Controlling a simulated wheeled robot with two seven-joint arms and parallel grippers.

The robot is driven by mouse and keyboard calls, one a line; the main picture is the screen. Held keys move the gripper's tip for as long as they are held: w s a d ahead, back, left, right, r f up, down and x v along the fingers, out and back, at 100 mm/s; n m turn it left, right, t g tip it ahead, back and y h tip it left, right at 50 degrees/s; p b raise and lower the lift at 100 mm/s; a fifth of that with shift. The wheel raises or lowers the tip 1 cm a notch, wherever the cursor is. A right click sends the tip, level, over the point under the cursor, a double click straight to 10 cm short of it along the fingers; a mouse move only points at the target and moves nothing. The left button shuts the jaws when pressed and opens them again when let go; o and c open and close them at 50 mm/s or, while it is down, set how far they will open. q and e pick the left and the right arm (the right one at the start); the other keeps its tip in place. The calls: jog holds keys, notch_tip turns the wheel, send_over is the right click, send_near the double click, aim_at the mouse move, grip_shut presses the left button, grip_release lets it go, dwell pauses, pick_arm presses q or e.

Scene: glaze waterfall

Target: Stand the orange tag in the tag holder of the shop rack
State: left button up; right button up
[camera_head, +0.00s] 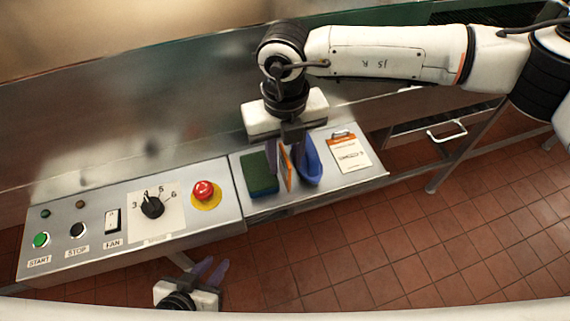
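A thin orange tag with a pale face (287,169) stands on edge on the right-hand steel panel, between a green block (261,175) and a blue curved piece (310,167). My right gripper (285,157) points down over it, with purple fingers apart on either side of the tag. I cannot tell whether either finger touches it. My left gripper (211,270) is low in the view, in front of the panel, with its purple fingers apart and empty. I cannot make out the tag holder of the shop rack for certain.
A white card with an orange top (348,153) lies on the panel at right. The left panel holds a red emergency button (204,191), a black dial (151,207), a switch (113,221) and a green button (41,240). A white handle (446,131) is further right.

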grip_shut()
